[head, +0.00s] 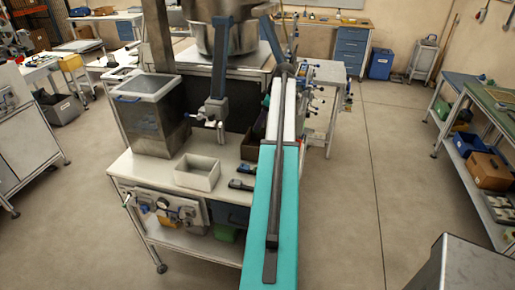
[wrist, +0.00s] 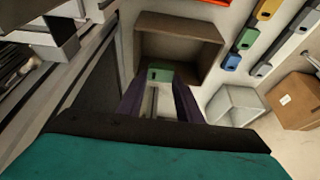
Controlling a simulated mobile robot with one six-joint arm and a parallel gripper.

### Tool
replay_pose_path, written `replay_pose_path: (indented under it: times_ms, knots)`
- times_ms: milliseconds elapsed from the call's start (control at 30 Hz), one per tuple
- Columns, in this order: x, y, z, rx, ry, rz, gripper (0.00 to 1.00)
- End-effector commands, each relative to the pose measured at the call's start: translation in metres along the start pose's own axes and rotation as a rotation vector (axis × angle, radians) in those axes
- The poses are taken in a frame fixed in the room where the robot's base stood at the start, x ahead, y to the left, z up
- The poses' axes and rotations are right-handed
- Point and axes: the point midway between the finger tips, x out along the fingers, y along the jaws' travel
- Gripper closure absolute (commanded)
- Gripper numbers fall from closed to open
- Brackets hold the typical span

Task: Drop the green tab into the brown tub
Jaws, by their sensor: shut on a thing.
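My gripper (wrist: 160,84) shows in the wrist view with its dark purple fingers pointing away from the camera. It is shut on the green tab (wrist: 160,72), a small green block at the fingertips. The brown tub (wrist: 178,21) is an open, empty-looking box just beyond. In the picture the tab overlaps the lower left part of the tub's opening; I cannot tell its height over the tub. In the head view the brown tub looks dark and is partly hidden behind my teal arm.
A white tub (wrist: 238,104) and a cardboard box (wrist: 298,102) lie right of the gripper in the wrist view. A large metal bin (head: 152,125) stands on the bench's left side in the head view.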

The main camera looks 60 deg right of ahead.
Motion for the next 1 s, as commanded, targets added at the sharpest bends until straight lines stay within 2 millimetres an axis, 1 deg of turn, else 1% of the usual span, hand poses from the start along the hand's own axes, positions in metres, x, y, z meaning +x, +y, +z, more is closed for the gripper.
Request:
replay_pose_path:
  times_ms: [33,200,600,633,733,1000]
  knots:
    - [0.005,0.000,0.002,0.000,0.000,-0.001,0.98]
    - [0.013,0.000,0.005,-0.001,0.000,0.000,0.98]
    - [0.016,0.000,0.005,-0.001,0.000,0.000,0.98]
    - [0.016,0.000,0.005,-0.001,0.000,0.000,0.63]
    - [0.016,-0.001,0.005,-0.001,0.000,0.000,0.46]
    - [0.016,-0.001,0.005,-0.002,0.000,-0.001,0.46]
